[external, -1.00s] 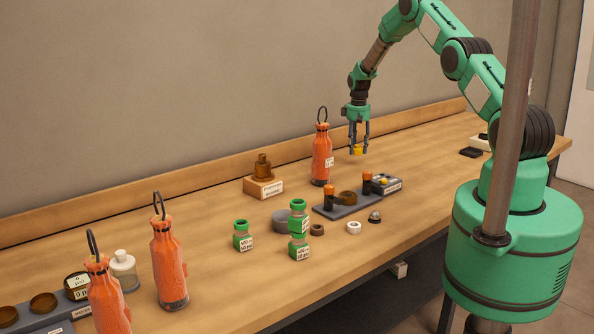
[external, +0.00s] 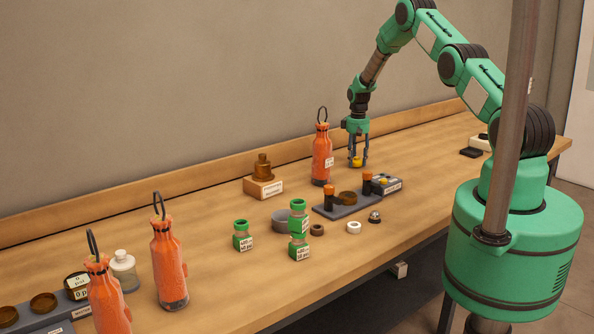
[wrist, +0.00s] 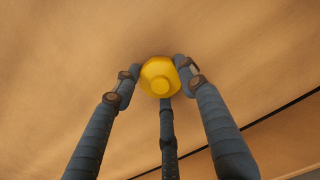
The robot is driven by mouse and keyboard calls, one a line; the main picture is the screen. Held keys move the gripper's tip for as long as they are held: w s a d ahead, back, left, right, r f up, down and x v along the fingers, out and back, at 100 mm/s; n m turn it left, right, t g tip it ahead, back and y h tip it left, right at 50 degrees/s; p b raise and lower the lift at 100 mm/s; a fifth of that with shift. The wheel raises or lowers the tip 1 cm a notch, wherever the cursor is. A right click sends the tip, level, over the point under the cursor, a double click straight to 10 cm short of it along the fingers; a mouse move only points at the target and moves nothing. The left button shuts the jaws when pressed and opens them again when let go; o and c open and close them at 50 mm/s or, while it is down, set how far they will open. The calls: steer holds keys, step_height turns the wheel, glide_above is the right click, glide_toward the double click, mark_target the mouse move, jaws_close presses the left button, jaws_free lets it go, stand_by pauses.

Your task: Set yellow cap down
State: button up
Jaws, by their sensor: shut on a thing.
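My gripper (external: 357,162) is shut on the yellow cap (external: 357,161), low over the table behind the grey tray with black-and-orange posts. In the wrist view the cap (wrist: 160,78) sits between the fingers of my gripper (wrist: 160,80), with bare wood beyond it. I cannot tell whether the cap touches the table.
An orange bottle (external: 321,158) with a black loop stands just left of my gripper. The grey tray (external: 345,209) lies in front, with a small grey box (external: 388,186) beside it. The table (external: 430,150) is clear to the right of my gripper.

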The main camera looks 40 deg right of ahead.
steer(key=shift+f, duration=0.3)
steer(key=o, duration=1.2)
steer(key=shift+c, duration=0.2)
steer(key=shift+r, duration=0.1)
step_height(320, 180, up, 12)
steer(key=shift+b, duration=0.3)
steer(key=shift+r, duration=0.1)
